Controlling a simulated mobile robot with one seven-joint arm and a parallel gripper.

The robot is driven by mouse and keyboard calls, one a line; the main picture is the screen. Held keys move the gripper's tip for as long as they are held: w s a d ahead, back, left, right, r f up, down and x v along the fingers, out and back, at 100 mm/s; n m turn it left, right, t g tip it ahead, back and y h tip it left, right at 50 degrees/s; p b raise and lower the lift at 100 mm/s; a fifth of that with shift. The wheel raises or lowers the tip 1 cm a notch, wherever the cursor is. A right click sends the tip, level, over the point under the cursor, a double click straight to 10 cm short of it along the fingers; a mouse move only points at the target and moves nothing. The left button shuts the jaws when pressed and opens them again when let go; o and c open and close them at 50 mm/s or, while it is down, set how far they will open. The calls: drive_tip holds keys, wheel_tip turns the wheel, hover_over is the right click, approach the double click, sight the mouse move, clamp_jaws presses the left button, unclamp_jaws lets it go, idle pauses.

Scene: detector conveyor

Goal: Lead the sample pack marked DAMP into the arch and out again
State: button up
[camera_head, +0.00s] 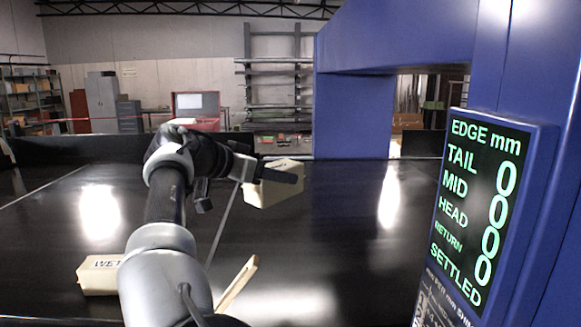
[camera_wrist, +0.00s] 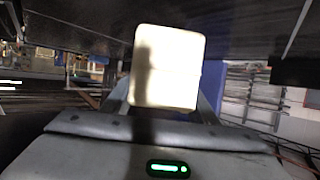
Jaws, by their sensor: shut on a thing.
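My gripper (camera_head: 279,176) is shut on a cream block-shaped pack (camera_head: 262,194) and holds it out over the black belt. A dark finger crosses the pack's near side. Marks on its top edge are too small to read, so I cannot tell whether it says DAMP. The wrist view shows a plain pale face of the pack (camera_wrist: 168,68) between the fingers. The blue arch (camera_head: 345,115) stands to the right, with its opening (camera_head: 412,105) further right. The held pack is left of the arch's near post, outside the opening.
Another cream pack (camera_head: 97,275), with lettering starting "WE", lies at lower left, partly hidden by my arm. A pale wooden piece (camera_head: 238,283) is at lower centre. The display (camera_head: 480,205) on the arch shows zeros beside TAIL, MID and HEAD. The belt (camera_head: 330,235) is bare towards the arch.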

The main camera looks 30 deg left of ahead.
drive_tip(key=shift+w+r, duration=0.15)
drive_tip(key=shift+w, duration=0.1)
drive_tip(key=shift+w+d, duration=0.1)
drive_tip(key=shift+d, duration=0.4)
drive_tip(key=w+d, duration=1.1)
drive_tip(key=d, duration=0.5)
drive_tip(key=w+d, duration=1.1)
drive_tip(key=d, duration=0.5)
drive_tip(key=s+a, duration=0.7)
drive_tip(key=a, duration=0.3)
drive_tip(key=s+a, duration=0.7)
drive_tip(key=a, duration=0.4)
drive_tip(key=s+a, duration=0.7)
drive_tip(key=a, duration=0.4)
drive_tip(key=shift+s, duration=0.35)
drive_tip(key=shift+s+a, duration=0.45)
drive_tip(key=shift+a, duration=0.05)
